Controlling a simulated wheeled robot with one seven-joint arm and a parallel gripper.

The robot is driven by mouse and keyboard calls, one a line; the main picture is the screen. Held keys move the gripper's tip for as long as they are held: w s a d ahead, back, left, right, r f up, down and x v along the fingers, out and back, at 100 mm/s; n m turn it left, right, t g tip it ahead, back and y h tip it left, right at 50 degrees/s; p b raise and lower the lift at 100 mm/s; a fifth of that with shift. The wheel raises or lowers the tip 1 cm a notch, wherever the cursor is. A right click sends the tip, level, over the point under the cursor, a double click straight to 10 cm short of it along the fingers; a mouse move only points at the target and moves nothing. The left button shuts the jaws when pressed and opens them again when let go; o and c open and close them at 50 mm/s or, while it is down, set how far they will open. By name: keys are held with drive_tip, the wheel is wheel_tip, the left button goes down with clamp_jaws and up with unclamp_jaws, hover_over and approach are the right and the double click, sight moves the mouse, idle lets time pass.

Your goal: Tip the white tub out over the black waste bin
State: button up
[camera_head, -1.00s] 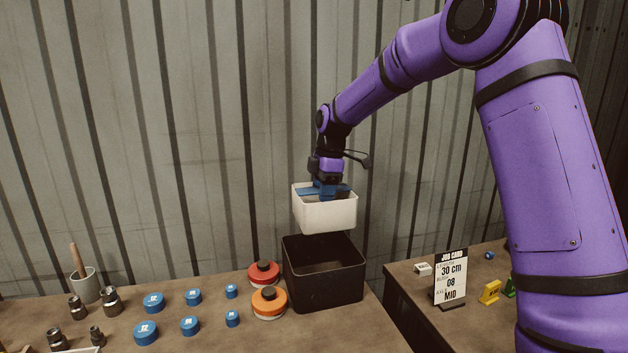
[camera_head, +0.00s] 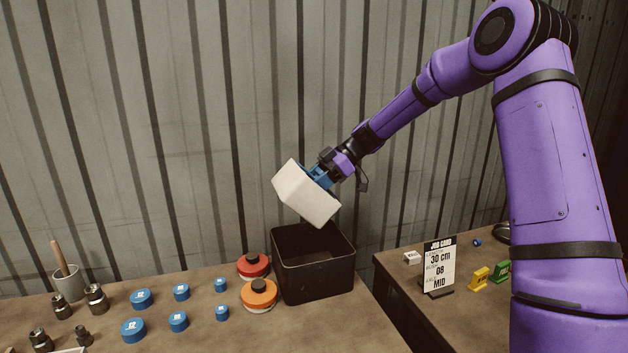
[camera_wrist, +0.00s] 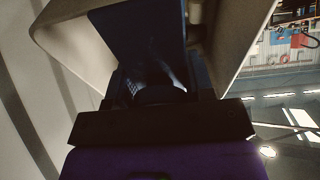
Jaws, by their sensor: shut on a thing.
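The white tub (camera_head: 305,194) is held in the air above the black waste bin (camera_head: 316,277), in the middle of the head view. The tub is steeply tilted, with its outer bottom and side toward the camera and its opening turned right, toward my arm. My gripper (camera_head: 322,176) is shut on the tub at its opening side. In the wrist view the tub's pale walls (camera_wrist: 70,40) flank my dark gripper (camera_wrist: 155,75). The tub's contents are hidden. The bin stands upright with its top open, and its floor is not visible.
A red-topped round container (camera_head: 253,265) and an orange-topped one (camera_head: 259,293) stand just left of the bin. Several blue caps (camera_head: 141,298) and dark fittings (camera_head: 96,298) lie further left. A job card (camera_head: 439,268) stands on the right table. A corrugated wall is close behind.

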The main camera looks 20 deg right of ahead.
drive_tip(key=y, duration=0.3)
drive_tip(key=f+y, duration=0.1)
drive_tip(key=y, duration=0.1)
drive_tip(key=shift+d+f, duration=0.1)
drive_tip(key=shift+d, duration=0.3)
drive_tip(key=y, duration=0.3)
drive_tip(key=f+y, duration=0.1)
drive_tip(key=y, duration=0.1)
drive_tip(key=shift+y, duration=0.4)
idle(2.2)
